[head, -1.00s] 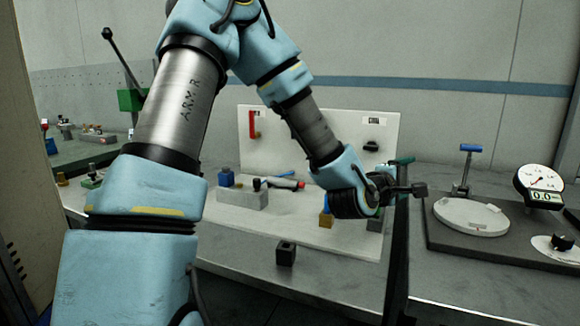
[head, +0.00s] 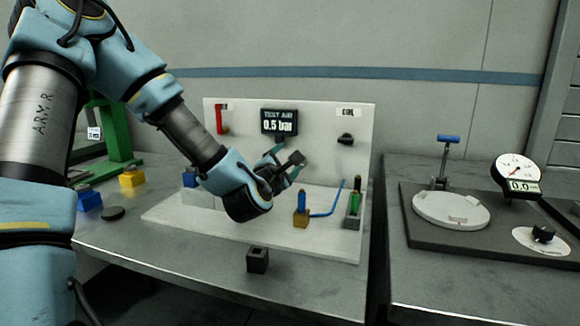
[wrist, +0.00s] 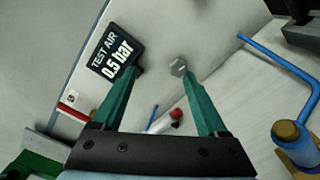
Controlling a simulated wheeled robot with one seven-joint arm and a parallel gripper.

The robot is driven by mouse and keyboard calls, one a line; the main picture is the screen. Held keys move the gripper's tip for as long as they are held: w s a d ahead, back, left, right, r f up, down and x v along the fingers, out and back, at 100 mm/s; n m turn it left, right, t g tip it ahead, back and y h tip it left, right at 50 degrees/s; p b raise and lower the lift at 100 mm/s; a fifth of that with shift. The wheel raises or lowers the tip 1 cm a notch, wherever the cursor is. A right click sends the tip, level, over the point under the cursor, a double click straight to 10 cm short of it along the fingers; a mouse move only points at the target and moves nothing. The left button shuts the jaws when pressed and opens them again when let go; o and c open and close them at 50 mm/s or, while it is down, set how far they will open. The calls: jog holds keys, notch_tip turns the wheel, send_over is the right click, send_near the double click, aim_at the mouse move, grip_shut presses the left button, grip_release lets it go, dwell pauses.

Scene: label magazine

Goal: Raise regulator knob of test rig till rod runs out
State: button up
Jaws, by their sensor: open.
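The test rig is a white upright panel (head: 335,115) on a white base plate. Its dark display (head: 279,122) reads TEST AIR 0.5 bar, and the display also shows in the wrist view (wrist: 116,50).
A red lever (head: 220,120) and a black knob (head: 345,139) are on the panel. A brass block with a blue top (head: 301,208) and a green-topped block (head: 354,205) stand right. A dark socket block (head: 257,260) sits at the front. A gauge (head: 517,172) stands far right.

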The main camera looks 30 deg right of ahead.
jog(key=shift+w+d+f+b, duration=0.15)
jog(key=shift+f+b, duration=2.25)
jog(key=shift+f, duration=0.2)
jog(key=p+x, duration=0.1)
jog(key=x, duration=0.9)
jog(key=shift+w+d+p, duration=0.3)
grip_shut()
